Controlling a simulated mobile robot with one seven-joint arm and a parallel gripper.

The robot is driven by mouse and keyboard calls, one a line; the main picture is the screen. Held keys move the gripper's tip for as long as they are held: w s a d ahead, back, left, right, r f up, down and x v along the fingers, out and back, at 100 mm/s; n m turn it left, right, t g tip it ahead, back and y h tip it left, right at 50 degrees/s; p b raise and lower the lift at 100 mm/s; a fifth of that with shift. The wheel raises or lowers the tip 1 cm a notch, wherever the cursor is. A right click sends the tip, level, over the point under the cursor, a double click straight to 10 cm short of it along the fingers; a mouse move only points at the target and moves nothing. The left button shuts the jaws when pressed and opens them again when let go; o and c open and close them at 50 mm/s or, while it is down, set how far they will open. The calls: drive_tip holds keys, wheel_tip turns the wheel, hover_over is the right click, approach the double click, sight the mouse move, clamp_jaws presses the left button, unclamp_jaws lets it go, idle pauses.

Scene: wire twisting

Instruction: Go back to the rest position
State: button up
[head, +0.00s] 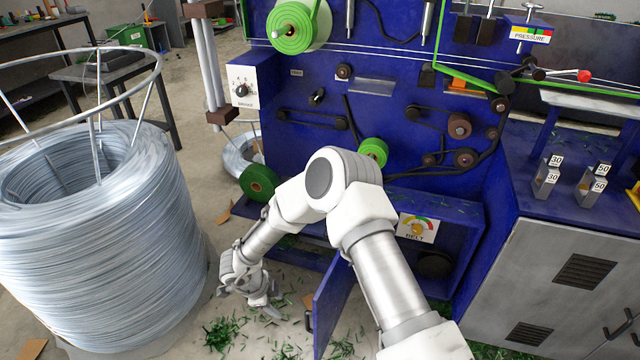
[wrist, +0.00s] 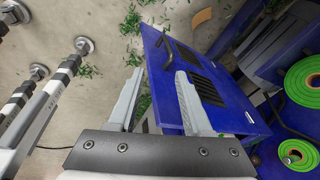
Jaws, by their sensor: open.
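My gripper (head: 270,300) is low in front of the blue machine (head: 400,75), left of its open blue door (head: 331,305) in the head view. In the wrist view my gripper (wrist: 156,84) has its two grey fingers spread apart with nothing held between them. The blue door (wrist: 180,75), with a dark handle, lies beyond the fingers, partly behind the right one. I cannot tell whether a finger touches it. My white arm reaches across the front of the machine and hides part of its lower opening.
A large wire coil (head: 95,240) stands at the left. Green spools (head: 258,182) project from the machine's front. A grey cabinet (head: 560,280) is at the right. Green scraps (head: 225,333) litter the floor. Bare floor shows between coil and machine.

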drive_tip(key=w+r+n+t+y, duration=0.3)
drive_tip(key=w+r, duration=0.3)
drive_tip(key=r, duration=0.6)
drive_tip(key=w+r+n+t+y, duration=0.25)
drive_tip(key=w+r, duration=0.35)
drive_tip(key=r, duration=0.5)
wheel_tip(320, 180, up, 10)
drive_tip(key=s+d+n+t+y, duration=0.1)
drive_tip(key=s+d+n+y, duration=0.1)
drive_tip(key=n, duration=0.2)
drive_tip(key=s+d+r+n+g, duration=0.1)
drive_tip(key=s+d+r+n, duration=0.5)
drive_tip(key=s+d+r, duration=0.45)
drive_tip(key=s+d+n+g+h, duration=0.1)
drive_tip(key=s+d+h, duration=0.1)
drive_tip(key=s+d, duration=0.6)
drive_tip(key=s+d+n+g+h, duration=0.15)
drive_tip(key=s+d, duration=0.35)
drive_tip(key=s, duration=0.6)
wheel_tip(320, 180, up, 18)
drive_tip(key=h+p, duration=0.1)
drive_tip(key=p, duration=1.7)
drive_tip(key=shift+s+r, duration=0.15)
drive_tip(key=shift+s, duration=0.15)
drive_tip(key=shift+w+a, duration=0.1)
drive_tip(key=shift+a, duration=0.05)
